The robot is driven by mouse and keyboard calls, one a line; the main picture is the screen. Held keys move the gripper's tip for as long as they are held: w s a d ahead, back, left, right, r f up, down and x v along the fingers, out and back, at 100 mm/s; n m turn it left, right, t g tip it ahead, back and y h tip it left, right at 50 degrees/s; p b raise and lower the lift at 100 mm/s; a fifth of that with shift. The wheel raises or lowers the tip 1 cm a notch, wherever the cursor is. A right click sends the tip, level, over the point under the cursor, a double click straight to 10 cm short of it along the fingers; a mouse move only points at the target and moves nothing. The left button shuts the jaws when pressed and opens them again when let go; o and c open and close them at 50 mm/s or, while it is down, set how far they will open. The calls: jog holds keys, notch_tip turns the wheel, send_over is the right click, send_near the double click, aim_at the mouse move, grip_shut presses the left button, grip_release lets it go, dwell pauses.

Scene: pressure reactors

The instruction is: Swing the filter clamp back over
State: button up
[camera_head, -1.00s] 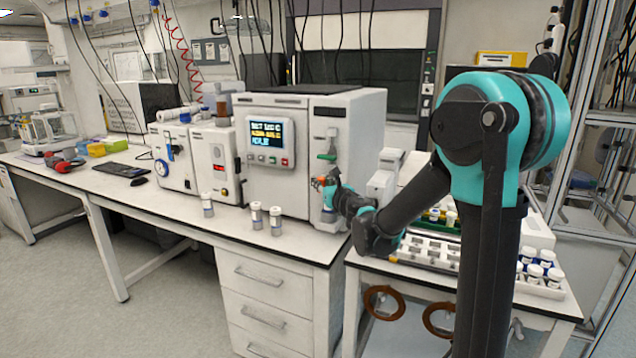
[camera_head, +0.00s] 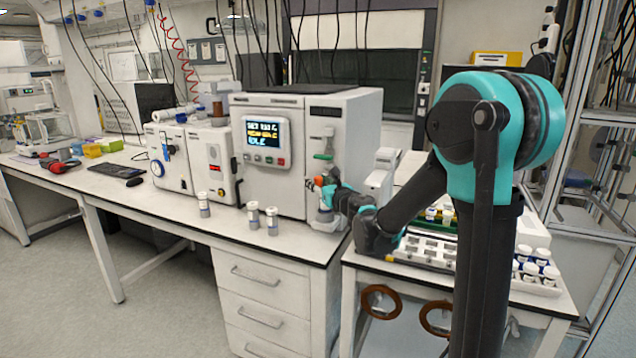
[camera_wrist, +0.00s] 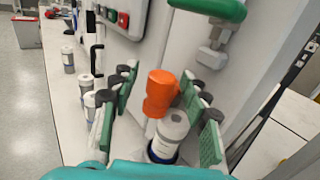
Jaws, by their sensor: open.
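An orange knob-like piece (camera_wrist: 160,92), likely the filter clamp's handle, stands between my gripper's fingers in the wrist view. My gripper (camera_wrist: 155,125) is open, with one green-padded finger on each side of it; I cannot tell whether either touches it. In the head view my gripper (camera_head: 322,187) is at the front right of the large white reactor unit (camera_head: 276,190). A green and grey fitting (camera_head: 324,150) is above it on the unit. The clamp's hinge is hidden.
Several white-capped vials (camera_head: 254,215) stand on the bench to the left of my gripper. A side table with a vial rack (camera_head: 543,285) is at the right. The reactor's front wall is close to my fingers.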

jog(key=v, duration=1.2)
